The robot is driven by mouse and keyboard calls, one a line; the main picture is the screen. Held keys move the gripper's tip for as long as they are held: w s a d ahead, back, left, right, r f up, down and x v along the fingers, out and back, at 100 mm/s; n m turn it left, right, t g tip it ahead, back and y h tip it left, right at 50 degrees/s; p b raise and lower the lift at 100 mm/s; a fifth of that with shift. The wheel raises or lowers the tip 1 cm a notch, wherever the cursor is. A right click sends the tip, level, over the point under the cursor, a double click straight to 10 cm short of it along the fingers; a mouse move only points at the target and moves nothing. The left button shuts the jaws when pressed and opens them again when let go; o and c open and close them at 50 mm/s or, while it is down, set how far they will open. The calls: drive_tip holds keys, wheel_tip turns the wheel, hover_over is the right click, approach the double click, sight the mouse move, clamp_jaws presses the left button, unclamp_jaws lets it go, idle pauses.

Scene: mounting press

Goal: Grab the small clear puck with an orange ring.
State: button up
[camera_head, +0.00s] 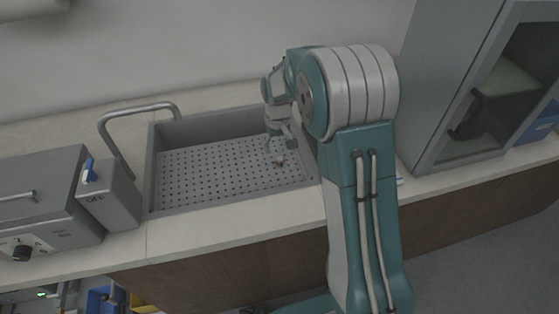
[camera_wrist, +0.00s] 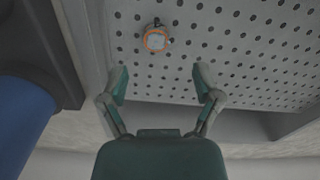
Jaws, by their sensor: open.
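The small clear puck with an orange ring (camera_wrist: 155,39) lies on the perforated floor of the sink in the wrist view. In the head view a small pale shape that looks like the puck (camera_head: 279,160) sits on the sink floor just below my gripper. My gripper (camera_wrist: 160,82) is open and empty. In the wrist view the puck is beyond the fingertips, close to midway between them, and apart from both. In the head view my gripper (camera_head: 279,142) reaches down into the right part of the sink, partly hidden by its own wrist.
The sink (camera_head: 151,185) has raised rims and a perforated floor (camera_head: 205,172). A curved tap (camera_head: 138,112) stands at its left, near a grey box marked OFF (camera_head: 112,200). A grey cabinet (camera_head: 440,100) stands at the right. The left sink floor is clear.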

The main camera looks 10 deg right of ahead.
sight(279, 158)
drive_tip(key=f, duration=0.5)
drive_tip(key=shift+d+f, duration=0.2)
drive_tip(key=shift+f, duration=0.1)
drive_tip(key=c, duration=1.1)
drive_tip(key=shift+r, duration=0.15)
drive_tip(key=shift+r, duration=0.3)
wheel_tip(279, 158, up, 2)
drive_tip(key=shift+r, duration=0.2)
drive_tip(key=s+r, duration=0.3)
drive_tip(key=s, duration=0.1)
drive_tip(key=s+r, duration=0.3)
drive_tip(key=s, duration=0.2)
drive_tip(key=s+r, duration=0.3)
drive_tip(key=s, duration=0.2)
drive_tip(key=shift+s+r, duration=0.15)
drive_tip(key=shift+r, duration=0.25)
